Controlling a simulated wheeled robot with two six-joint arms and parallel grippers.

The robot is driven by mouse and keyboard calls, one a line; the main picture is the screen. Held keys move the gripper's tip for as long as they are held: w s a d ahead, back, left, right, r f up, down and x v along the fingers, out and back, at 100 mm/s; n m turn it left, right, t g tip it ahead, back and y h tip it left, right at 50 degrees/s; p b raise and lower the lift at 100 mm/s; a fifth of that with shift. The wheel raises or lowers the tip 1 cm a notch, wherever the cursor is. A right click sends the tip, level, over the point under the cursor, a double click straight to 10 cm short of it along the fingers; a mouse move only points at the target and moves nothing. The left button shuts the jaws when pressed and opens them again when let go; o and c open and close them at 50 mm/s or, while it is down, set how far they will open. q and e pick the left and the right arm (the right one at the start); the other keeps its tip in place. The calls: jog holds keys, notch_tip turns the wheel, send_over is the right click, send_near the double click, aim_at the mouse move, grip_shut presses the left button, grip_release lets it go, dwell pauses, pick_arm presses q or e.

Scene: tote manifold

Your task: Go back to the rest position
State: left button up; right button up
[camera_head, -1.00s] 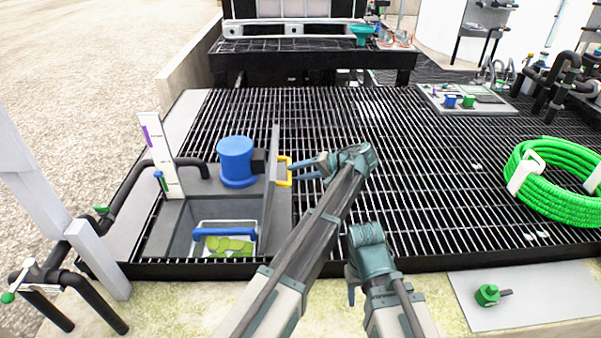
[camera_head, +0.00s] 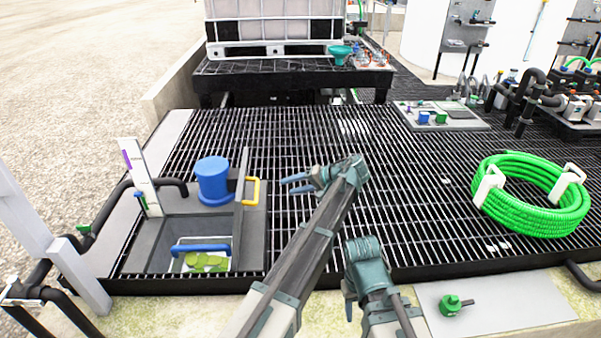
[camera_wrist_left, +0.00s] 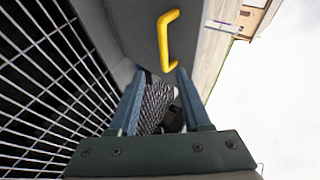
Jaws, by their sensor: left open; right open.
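My left gripper (camera_head: 302,184) is open and empty over the grating, with its fingers pointing left. It is just right of the yellow handle (camera_head: 254,191) on the upright lid (camera_head: 241,196) of the sump, and apart from it. In the left wrist view both fingers (camera_wrist_left: 157,100) are spread with nothing between them, and the yellow handle (camera_wrist_left: 163,40) shows beyond them. My right gripper (camera_head: 349,299) is low near the front edge of the grating. Its fingers are small and partly hidden behind its wrist.
The open sump holds a basket with a blue handle (camera_head: 200,247) and green contents. A blue cylinder (camera_head: 212,180) stands behind it. A green hose coil (camera_head: 531,193) lies at right. A green valve (camera_head: 450,305) sits on a plate at front right. The middle grating (camera_head: 400,170) is clear.

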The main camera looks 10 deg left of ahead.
pick_arm(q)
jog(key=s+a+f+g+h, duration=0.1)
jog(key=s+a+f+h, duration=0.1)
jog(key=s+f, duration=0.35)
jog(key=s+a+f+h, duration=0.2)
jog(key=s+h, duration=0.1)
jog(key=s, duration=0.5)
jog(key=s+d+f+h, duration=0.2)
jog(key=s+h, duration=0.1)
jog(key=s, duration=0.4)
jog(key=s+d+f+h, duration=0.1)
jog(key=s+d+h, duration=0.1)
jog(key=s+h, duration=0.35)
jog(key=s+d+m+g+y, duration=0.1)
jog(key=s+d+m+y, duration=0.15)
jog(key=d, duration=0.35)
jog(key=s+d+m+g+y, duration=0.1)
jog(key=s+d+m, duration=0.1)
jog(key=s+d, duration=0.25)
notch_tip(320, 180, up, 13)
jog(key=p, duration=1.3)
jog(key=shift+w+d+r, duration=0.2)
jog(key=shift+w+d, duration=0.05)
jog(key=shift+a+n, duration=0.1)
jog(key=shift+n, duration=0.15)
